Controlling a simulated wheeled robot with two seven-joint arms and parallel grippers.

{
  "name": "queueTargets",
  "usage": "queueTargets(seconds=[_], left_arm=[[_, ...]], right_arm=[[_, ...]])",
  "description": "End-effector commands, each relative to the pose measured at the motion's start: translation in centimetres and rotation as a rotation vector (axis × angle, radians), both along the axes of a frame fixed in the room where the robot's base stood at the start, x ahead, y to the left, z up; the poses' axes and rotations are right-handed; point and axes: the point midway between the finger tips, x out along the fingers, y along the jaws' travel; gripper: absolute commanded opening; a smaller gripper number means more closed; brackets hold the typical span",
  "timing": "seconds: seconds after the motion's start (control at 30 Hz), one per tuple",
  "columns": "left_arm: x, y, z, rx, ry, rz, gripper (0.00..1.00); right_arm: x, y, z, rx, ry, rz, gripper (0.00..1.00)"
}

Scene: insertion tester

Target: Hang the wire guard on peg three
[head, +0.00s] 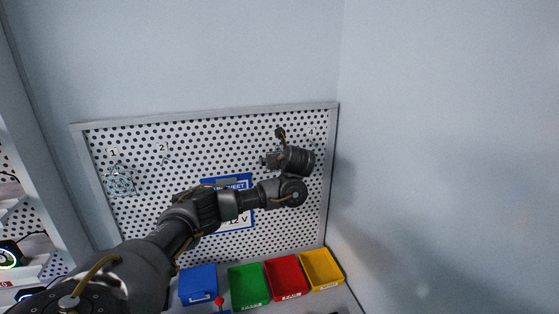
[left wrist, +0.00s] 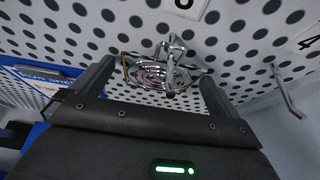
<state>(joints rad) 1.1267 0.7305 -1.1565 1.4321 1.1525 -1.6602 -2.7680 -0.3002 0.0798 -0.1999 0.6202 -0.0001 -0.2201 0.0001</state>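A round shiny wire guard (left wrist: 150,74) shows in the left wrist view against the pegboard, at a metal peg (left wrist: 172,48) below a cut-off number label that looks like 3. My left gripper (head: 272,147) is at the board's upper right in the head view. In the left wrist view its fingers (left wrist: 158,80) stand wide apart, one at each side of the guard. Whether the rims touch the fingers is hard to tell. Another wire guard (head: 119,181) hangs below label 1. My right gripper is out of view.
Peg four (left wrist: 288,95) sticks out right of the gripper. Peg two (head: 165,160) looks bare. A blue sheet (head: 238,182) is on the board behind my arm. Blue (head: 198,284), green (head: 248,286), red (head: 286,277) and yellow (head: 322,268) bins stand below. A wall closes the right side.

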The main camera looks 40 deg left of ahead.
Motion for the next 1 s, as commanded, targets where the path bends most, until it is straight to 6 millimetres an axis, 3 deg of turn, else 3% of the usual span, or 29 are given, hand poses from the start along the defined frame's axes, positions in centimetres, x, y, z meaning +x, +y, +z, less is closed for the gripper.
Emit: queueTargets(seconds=[0.33, 0.53, 0.77, 0.8, 1.0], left_arm=[[-0.2, -0.7, 0.6, 0.002, -0.004, -0.005, 1.00], [-1.6, -2.1, 1.4, 0.004, -0.001, -0.002, 1.00], [-4.5, -6.3, 3.2, 0.001, -0.003, -0.002, 1.00], [-4.6, -6.6, 4.0, 0.000, 0.005, -0.002, 1.00], [-5.4, -7.6, 4.4, -0.002, 0.004, 0.000, 1.00]], right_arm=[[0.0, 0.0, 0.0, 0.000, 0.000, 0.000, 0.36], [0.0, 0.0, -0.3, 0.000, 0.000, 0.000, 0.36], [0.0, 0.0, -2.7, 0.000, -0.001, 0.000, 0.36], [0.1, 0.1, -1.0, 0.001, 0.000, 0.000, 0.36], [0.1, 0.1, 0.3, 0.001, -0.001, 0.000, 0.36]])
